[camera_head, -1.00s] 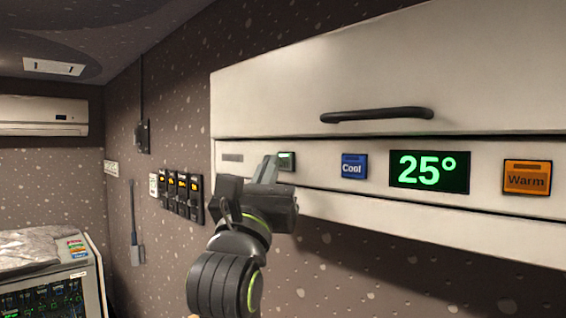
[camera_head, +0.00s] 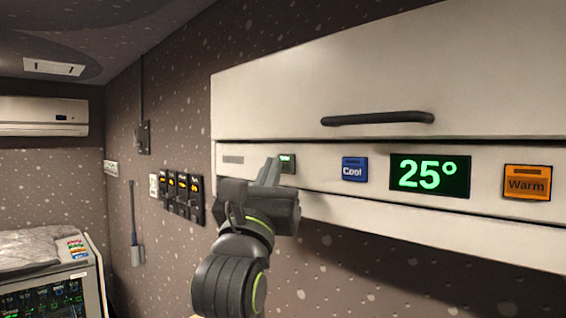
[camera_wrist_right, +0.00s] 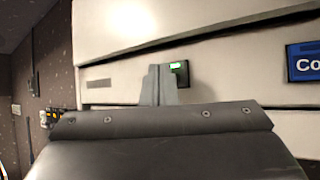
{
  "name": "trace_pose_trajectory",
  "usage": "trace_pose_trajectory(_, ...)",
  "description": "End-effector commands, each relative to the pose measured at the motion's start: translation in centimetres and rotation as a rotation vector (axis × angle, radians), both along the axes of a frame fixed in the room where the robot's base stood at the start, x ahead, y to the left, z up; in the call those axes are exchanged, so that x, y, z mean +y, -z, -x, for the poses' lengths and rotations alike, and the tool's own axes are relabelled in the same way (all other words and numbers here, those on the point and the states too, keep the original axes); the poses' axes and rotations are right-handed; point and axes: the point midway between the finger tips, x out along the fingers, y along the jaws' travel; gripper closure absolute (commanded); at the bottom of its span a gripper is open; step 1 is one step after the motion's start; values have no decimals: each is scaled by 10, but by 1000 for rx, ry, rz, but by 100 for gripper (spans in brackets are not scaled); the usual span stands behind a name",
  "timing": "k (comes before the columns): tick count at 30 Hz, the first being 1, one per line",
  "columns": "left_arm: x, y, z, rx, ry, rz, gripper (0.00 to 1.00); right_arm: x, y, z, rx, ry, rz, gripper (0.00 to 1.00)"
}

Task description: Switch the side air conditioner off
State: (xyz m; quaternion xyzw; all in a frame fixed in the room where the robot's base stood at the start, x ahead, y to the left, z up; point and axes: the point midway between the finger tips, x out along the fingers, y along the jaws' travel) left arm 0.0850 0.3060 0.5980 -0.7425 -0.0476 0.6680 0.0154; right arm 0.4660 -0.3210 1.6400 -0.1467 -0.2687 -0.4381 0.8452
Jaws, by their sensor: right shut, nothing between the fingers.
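The side air conditioner is the long white unit (camera_head: 370,85) on the right wall, with a dark handle (camera_head: 377,118). Its lower strip carries a small dark switch with a lit green mark (camera_head: 288,160), a blue Cool button (camera_head: 354,169), a green 25° display (camera_head: 429,174) and an orange Warm button (camera_head: 527,182). My right gripper (camera_head: 269,172) is shut and empty, its fingertips just left of the green-lit switch and partly over it. The right wrist view shows the fingers (camera_wrist_right: 159,84) beside the switch (camera_wrist_right: 179,73); I cannot tell if they touch. My left gripper is not in view.
Several dark wall switches with orange marks (camera_head: 180,192) are left of my arm. Another white air conditioner (camera_head: 42,116) hangs on the far left wall. A machine with a lit screen (camera_head: 50,290) stands at the lower left. The wall below the unit is clear.

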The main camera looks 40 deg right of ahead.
Motion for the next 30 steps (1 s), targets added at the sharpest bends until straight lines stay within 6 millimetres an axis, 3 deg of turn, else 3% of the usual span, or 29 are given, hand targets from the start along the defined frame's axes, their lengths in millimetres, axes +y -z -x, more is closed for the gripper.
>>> trace_pose_trajectory(13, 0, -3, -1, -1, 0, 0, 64, -3, 0, 0, 0, 0, 0, 100)
trace_pose_trajectory(30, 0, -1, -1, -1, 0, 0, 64, 8, 1, 1, 0, -2, -1, 100)
